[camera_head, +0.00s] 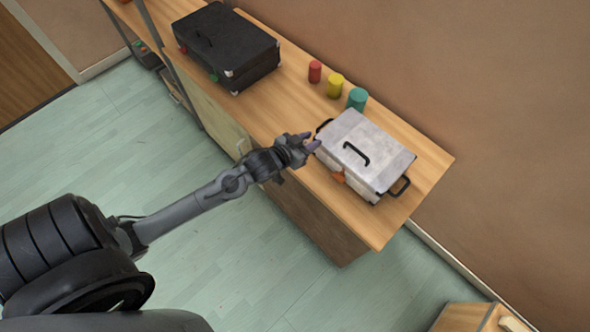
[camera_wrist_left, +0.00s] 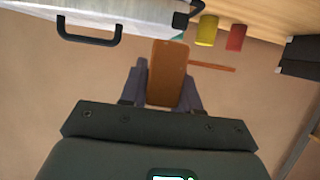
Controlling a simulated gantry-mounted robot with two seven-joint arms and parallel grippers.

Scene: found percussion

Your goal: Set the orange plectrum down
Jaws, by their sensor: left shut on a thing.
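The orange plectrum (camera_wrist_left: 168,75) shows in the left wrist view as a flat orange-brown piece between my fingers. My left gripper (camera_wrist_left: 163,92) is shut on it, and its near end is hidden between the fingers. In the head view my left gripper (camera_head: 310,142) is beside the left end of the grey-white lidded box (camera_head: 372,140), over the wooden counter (camera_head: 425,182). The plectrum is hard to make out there. My right gripper is in neither view.
Red (camera_head: 315,71), yellow (camera_head: 335,85) and teal (camera_head: 357,99) cylinders stand behind the box. A black case (camera_head: 225,48) lies farther left on the counter. A small orange patch (camera_head: 338,177) shows at the box's front. Bare counter lies between case and box.

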